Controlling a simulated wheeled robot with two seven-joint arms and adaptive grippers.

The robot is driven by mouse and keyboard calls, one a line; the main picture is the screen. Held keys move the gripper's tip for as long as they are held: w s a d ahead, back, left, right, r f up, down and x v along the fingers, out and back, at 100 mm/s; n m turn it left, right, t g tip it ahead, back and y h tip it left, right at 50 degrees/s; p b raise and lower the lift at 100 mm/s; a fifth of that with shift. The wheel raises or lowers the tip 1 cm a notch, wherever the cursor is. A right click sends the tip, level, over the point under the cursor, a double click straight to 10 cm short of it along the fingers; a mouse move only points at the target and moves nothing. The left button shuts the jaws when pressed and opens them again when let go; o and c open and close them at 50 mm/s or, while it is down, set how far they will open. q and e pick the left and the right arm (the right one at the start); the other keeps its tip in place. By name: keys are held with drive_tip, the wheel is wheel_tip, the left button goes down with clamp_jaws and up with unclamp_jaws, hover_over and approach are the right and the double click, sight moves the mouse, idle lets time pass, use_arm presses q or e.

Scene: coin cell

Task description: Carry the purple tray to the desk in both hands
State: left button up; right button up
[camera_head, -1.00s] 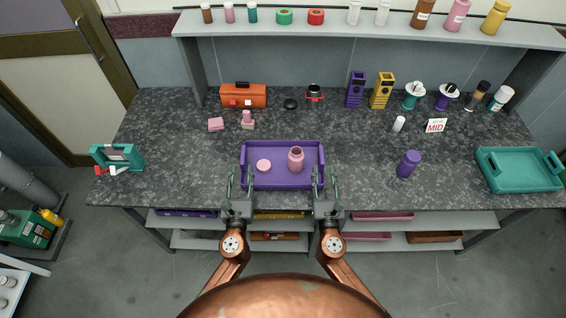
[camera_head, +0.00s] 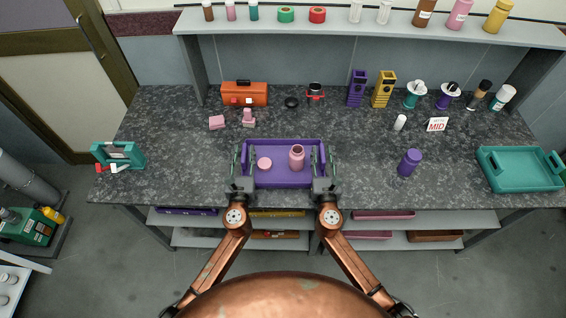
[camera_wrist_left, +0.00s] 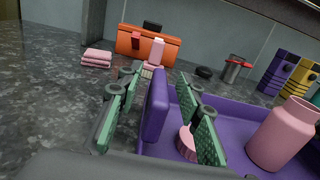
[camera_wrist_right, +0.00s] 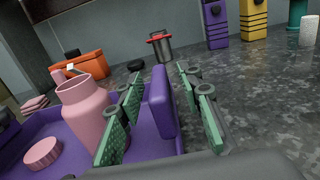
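The purple tray (camera_head: 283,180) lies on the dark speckled worktop near its front edge. A pink open-necked bottle (camera_head: 297,159) stands in it, with a flat round pink lid (camera_head: 264,163) to the left. My left gripper (camera_head: 243,158) is open, its fingers on either side of the tray's left end wall, as the left wrist view shows (camera_wrist_left: 155,105). My right gripper (camera_head: 323,158) is open, its fingers on either side of the right end wall (camera_wrist_right: 161,100). Gaps show between the fingers and the walls in both wrist views.
A purple bottle (camera_head: 409,162) stands to the right and a teal tray (camera_head: 520,168) at the far right. The worktop left of the tray is mostly clear.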

use_arm(q)
drive_tip(key=shift+c, duration=0.2)
use_arm(e)
drive_tip(key=shift+c, duration=0.2)
use_arm(q)
clamp_jaws()
use_arm(e)
clamp_jaws()
